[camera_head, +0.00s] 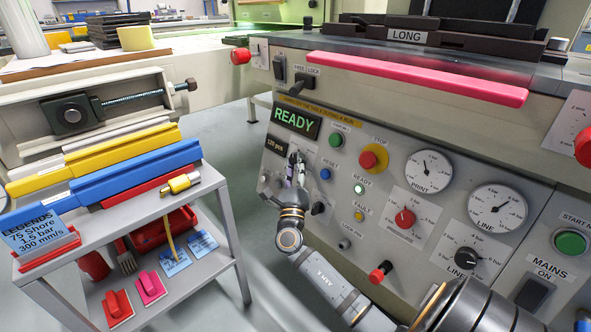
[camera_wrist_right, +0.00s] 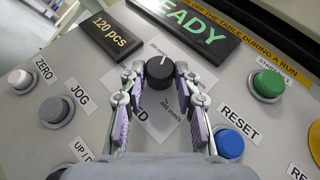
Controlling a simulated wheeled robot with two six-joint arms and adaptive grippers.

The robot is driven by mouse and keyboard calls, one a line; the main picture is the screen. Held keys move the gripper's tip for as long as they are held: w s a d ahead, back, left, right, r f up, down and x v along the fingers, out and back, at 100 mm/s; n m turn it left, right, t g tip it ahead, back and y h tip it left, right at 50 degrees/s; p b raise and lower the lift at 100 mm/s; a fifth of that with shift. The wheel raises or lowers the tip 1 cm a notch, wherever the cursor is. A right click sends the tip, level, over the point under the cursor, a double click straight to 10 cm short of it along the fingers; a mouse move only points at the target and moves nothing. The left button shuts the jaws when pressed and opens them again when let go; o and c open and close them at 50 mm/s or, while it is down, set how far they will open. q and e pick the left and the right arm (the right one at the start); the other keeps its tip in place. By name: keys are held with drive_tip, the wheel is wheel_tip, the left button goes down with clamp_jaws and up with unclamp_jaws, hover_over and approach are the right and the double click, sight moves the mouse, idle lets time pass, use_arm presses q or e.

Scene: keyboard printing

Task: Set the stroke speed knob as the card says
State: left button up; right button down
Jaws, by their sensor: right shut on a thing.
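The card (camera_head: 40,234) stands in a red holder on the cart at left and reads "LEGENDS, 75 Shore, 1.5 bar, 300 mm/s". The stroke speed knob (camera_wrist_right: 160,72) is black with a white pointer mark directed up and slightly right in the right wrist view. My right gripper (camera_wrist_right: 158,78) is shut on the knob, one finger on each side. In the head view the right gripper (camera_head: 296,168) hides the knob against the panel. Its dial label (camera_wrist_right: 160,122) is partly covered, with "mm/s" print beneath the knob too small to read surely. My left gripper is out of view.
The READY display (camera_head: 295,120) and the "120 pcs" counter (camera_wrist_right: 104,35) sit close to the knob. A blue RESET button (camera_wrist_right: 229,143), a green button (camera_wrist_right: 268,84) and a JOG button (camera_wrist_right: 56,112) are nearby. A cart (camera_head: 205,203) with squeegees stands at left.

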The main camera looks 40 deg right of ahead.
drive_tip(key=shift+f, duration=0.1)
drive_tip(key=c, duration=1)
unclamp_jaws()
drive_tip(key=shift+o, duration=0.2)
drive_tip(key=v, duration=1.2)
